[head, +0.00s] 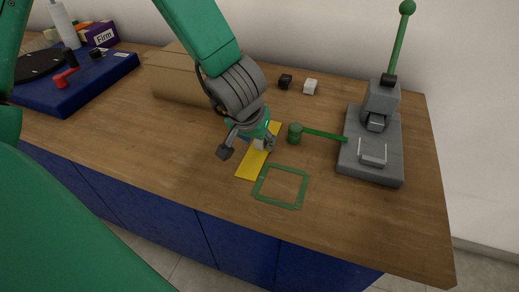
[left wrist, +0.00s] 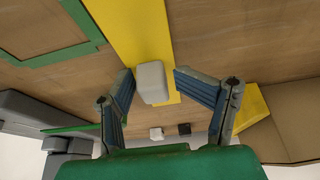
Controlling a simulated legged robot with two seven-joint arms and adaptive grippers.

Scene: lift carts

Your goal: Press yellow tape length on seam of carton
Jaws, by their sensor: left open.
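The yellow strip (head: 247,169) lies flat on the wooden table, partly under my left gripper (head: 248,149). In the left wrist view the yellow strip (left wrist: 122,35) runs away from me, with a pale grey block (left wrist: 152,84) at its near part. My left gripper (left wrist: 154,80) is open, with one finger on each side of this block and gaps visible. The brown carton (head: 178,80) lies behind my left arm, which hides part of it. In the wrist view the carton (left wrist: 285,132) has a yellow patch (left wrist: 251,107) along its edge. My right gripper is not in view.
A green square outline (head: 281,204) is right of the strip. Small black (head: 285,81) and white (head: 310,87) blocks lie behind. A blue base (head: 90,88) is far left. The front table is clear.

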